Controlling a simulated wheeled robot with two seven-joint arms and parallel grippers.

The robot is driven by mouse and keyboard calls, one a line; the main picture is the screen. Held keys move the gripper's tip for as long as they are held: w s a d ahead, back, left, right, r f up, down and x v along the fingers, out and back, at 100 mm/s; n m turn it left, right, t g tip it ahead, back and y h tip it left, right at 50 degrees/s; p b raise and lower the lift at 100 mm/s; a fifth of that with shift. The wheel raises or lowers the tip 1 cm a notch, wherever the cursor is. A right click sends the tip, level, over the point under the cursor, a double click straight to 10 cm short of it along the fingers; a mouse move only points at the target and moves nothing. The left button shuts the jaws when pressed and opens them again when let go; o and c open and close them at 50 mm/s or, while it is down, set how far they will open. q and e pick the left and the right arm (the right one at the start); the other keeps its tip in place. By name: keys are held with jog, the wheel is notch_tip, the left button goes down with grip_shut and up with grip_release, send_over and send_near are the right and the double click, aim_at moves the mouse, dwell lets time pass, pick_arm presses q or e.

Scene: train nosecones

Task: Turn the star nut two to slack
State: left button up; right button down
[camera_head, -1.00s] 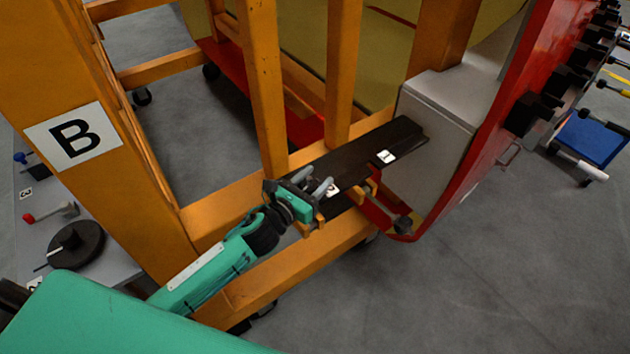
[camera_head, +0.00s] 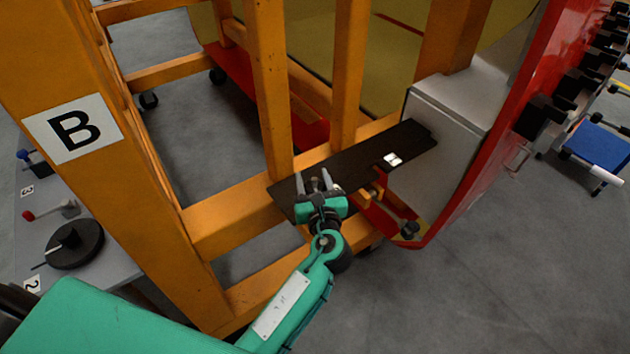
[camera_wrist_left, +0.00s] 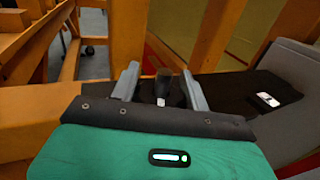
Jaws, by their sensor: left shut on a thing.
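My left gripper (camera_head: 320,185) is at the near left end of a dark plate (camera_head: 345,165) on the orange frame. In the left wrist view its two grey fingers (camera_wrist_left: 161,88) stand on either side of a dark knob (camera_wrist_left: 163,90), which I take to be star nut two. The gripper is shut on it. The nut's lower part and its number tag are hidden by the gripper in the head view. My right gripper is not in view.
An orange post with a B sign (camera_head: 73,128) and uprights (camera_head: 268,90) stand close left of and behind the gripper. A grey block (camera_head: 440,130) and red panel (camera_head: 500,130) are on the right. Open floor (camera_head: 480,290) lies at lower right.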

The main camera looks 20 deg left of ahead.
pick_arm(q)
jog(key=shift+s+a+n+g+y, duration=0.1)
jog(key=shift+a+n+g+y, duration=0.05)
jog(key=shift+n+g+y, duration=1.1)
jog(key=shift+y, duration=0.35)
jog(key=o, duration=1)
